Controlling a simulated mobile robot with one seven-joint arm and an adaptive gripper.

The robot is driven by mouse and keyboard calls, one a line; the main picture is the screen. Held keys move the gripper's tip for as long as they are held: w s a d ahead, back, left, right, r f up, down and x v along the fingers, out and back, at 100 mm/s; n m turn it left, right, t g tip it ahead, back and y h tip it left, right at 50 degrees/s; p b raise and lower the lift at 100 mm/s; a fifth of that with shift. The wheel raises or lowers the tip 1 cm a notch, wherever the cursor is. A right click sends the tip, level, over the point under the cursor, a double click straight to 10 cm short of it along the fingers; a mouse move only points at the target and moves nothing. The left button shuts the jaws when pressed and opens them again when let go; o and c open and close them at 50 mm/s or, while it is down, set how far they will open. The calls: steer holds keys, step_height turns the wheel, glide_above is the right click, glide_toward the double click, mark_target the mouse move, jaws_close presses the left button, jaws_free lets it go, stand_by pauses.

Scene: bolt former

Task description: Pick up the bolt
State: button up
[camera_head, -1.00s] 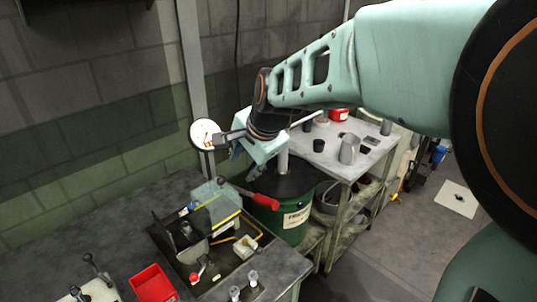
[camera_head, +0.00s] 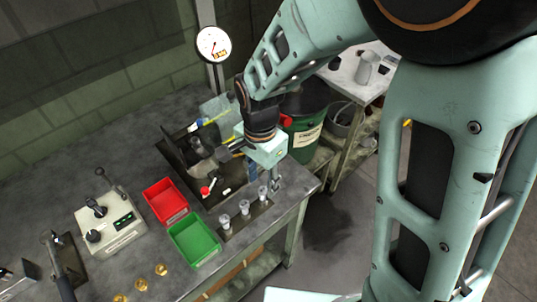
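Several small silver upright pieces, which look like bolts, stand in a row on a dark plate on the bench; the clearest are the front one (camera_head: 225,221), the middle one (camera_head: 244,208) and the rear one (camera_head: 262,193). My gripper (camera_head: 264,180) points down just above the rear bolt, beside the right edge of the bench. Its two fingers look spread apart, with nothing seen between them. Whether a finger touches the rear bolt cannot be told.
A red bin (camera_head: 166,201) and a green bin (camera_head: 195,238) stand left of the bolts. A dark recess with tools (camera_head: 197,165) lies behind. A control box (camera_head: 110,225) and several brass pieces (camera_head: 141,284) are further left. A green drum (camera_head: 304,138) stands behind the bench.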

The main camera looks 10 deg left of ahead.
mark_target(264, 189)
steer(key=f, duration=0.4)
steer(key=shift+s+d+f, duration=0.15)
steer(key=shift+d+f, duration=0.05)
steer(key=shift+d, duration=0.05)
jaws_close()
